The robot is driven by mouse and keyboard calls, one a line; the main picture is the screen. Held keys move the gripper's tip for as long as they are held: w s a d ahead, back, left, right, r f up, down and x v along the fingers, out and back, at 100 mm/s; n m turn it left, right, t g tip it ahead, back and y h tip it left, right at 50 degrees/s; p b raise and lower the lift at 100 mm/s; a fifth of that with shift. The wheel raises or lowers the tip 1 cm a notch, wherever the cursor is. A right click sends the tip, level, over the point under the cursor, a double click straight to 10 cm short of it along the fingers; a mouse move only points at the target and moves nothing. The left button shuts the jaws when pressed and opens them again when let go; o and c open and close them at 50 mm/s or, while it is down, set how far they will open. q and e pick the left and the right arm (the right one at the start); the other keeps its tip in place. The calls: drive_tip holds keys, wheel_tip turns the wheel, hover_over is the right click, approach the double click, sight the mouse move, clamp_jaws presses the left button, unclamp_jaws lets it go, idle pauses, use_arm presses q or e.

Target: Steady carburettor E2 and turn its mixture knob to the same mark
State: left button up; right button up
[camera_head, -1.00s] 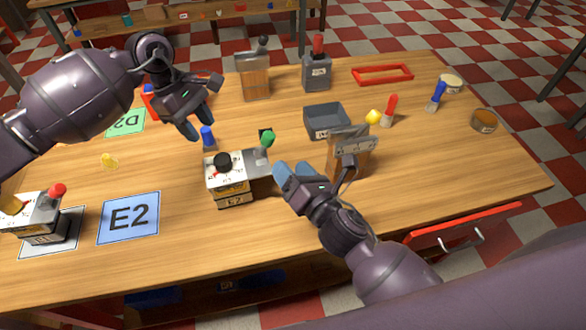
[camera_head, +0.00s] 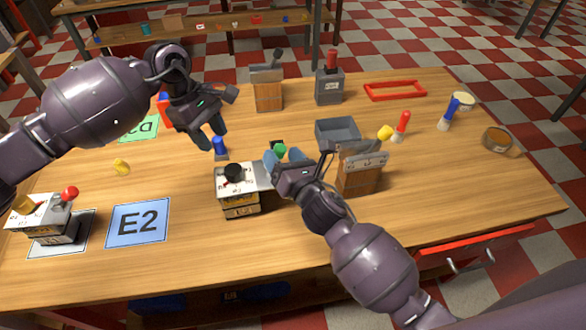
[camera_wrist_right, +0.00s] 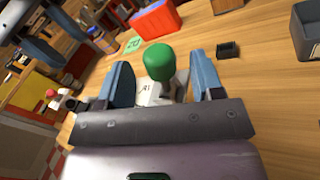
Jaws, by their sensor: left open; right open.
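The white-topped carburettor (camera_head: 240,203) in the middle of the table has a black round knob (camera_head: 235,172) on its dial face; its front label is too small to read surely. A green-topped knob (camera_head: 280,150) stands at its right side. My right gripper (camera_head: 283,158) is open, its fingers on either side of the green knob, which also shows between them in the right wrist view (camera_wrist_right: 160,62); I see gaps on both sides. The blue E2 mat (camera_head: 138,223) is bare.
Another carburettor (camera_head: 45,222) with red and yellow knobs sits on a mat at far left. A grey bin (camera_head: 338,133) and a wooden block with a metal top (camera_head: 357,180) stand right of my right gripper. A yellow piece (camera_head: 121,166) lies near the green mat (camera_head: 139,128).

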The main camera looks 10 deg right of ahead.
drive_tip(key=shift+x, duration=1.2)
clamp_jaws()
idle(0.3)
